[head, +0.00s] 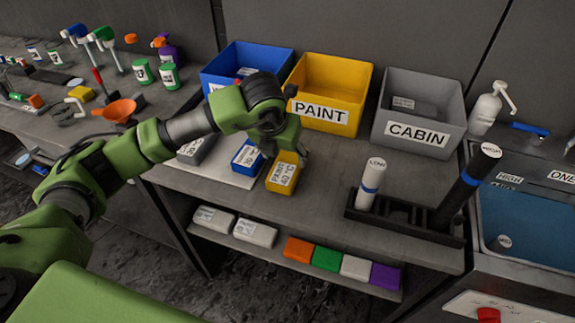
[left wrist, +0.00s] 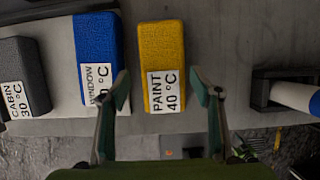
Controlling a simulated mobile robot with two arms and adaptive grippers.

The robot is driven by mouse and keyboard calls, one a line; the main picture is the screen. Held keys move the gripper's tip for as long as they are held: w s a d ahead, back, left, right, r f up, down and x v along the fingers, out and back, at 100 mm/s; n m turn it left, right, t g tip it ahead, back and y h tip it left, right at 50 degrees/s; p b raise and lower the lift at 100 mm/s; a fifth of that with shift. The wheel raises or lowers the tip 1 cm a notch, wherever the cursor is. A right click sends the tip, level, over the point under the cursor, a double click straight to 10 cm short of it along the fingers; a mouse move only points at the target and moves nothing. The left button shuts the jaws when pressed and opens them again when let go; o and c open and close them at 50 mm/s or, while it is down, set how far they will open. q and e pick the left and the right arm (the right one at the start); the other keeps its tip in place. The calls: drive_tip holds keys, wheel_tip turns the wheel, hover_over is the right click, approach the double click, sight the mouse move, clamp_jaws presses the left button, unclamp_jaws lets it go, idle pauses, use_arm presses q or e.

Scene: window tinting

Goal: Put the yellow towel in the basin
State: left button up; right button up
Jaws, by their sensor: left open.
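The yellow towel (head: 282,178) is a folded block labelled PAINT 40 °C, lying on the worktop at the right end of a row of folded towels. It also shows in the left wrist view (left wrist: 161,50). My left gripper (head: 284,152) is open just above it. In the left wrist view its fingers (left wrist: 160,86) stand on either side of the towel's near part, apart from it in the picture. A basin (head: 530,225) with blue water is set in the counter at the far right, its right part cut off. My right gripper is not in view.
The blue towel (head: 247,157) lies close left of the yellow one, with a grey towel (head: 197,149) beyond. Blue, yellow PAINT (head: 322,111) and grey CABIN (head: 414,133) bins stand behind. A black rack (head: 404,215) with upright rolls stands between towel and basin.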

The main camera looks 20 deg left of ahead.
sight(288, 163)
use_arm(q)
drive_tip(key=shift+w+d+f+p, duration=0.1)
drive_tip(key=shift+w+f+p, duration=0.05)
drive_tip(key=shift+f+p, duration=0.3)
drive_tip(key=p+x, duration=0.1)
drive_tip(key=x, duration=0.2)
drive_tip(key=shift+d+f, duration=0.1)
drive_tip(key=shift+f, duration=0.3)
drive_tip(key=shift+w+f, duration=0.2)
drive_tip(key=shift+f, duration=0.25)
drive_tip(key=shift+c, duration=0.3)
drive_tip(key=c, duration=0.9)
drive_tip(key=shift+c, duration=0.6)
drive_tip(key=shift+r, duration=0.15)
